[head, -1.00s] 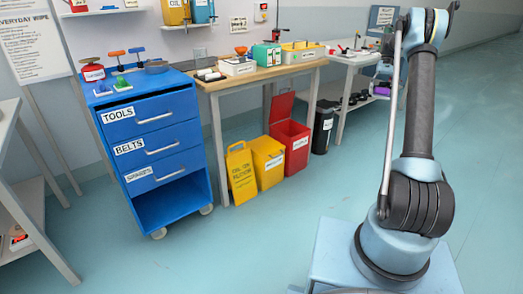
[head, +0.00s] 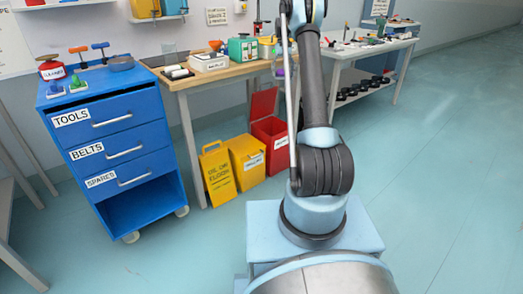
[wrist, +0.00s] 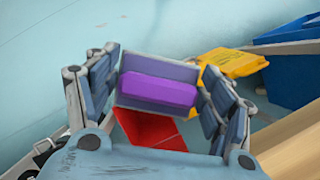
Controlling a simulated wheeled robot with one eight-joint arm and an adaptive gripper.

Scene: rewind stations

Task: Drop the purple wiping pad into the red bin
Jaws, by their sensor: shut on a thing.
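The purple wiping pad (wrist: 158,93) has a grey backing and sits between the two fingers of my gripper (wrist: 165,92) in the wrist view. My gripper is shut on it and holds it up off the floor. The red bin (wrist: 160,133) shows below the pad in the wrist view, partly covered by it. In the head view the red bin (head: 275,153) stands on the floor with its lid raised at the back. My arm hides its right part there, and my gripper is mostly hidden behind the arm.
A yellow bin (head: 246,165) and a yellow floor sign (head: 217,176) stand left of the red bin. A wooden-topped bench (head: 190,83) is close by, also near my gripper in the wrist view (wrist: 292,146). A blue drawer cart (head: 115,140) stands at left. The right floor is clear.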

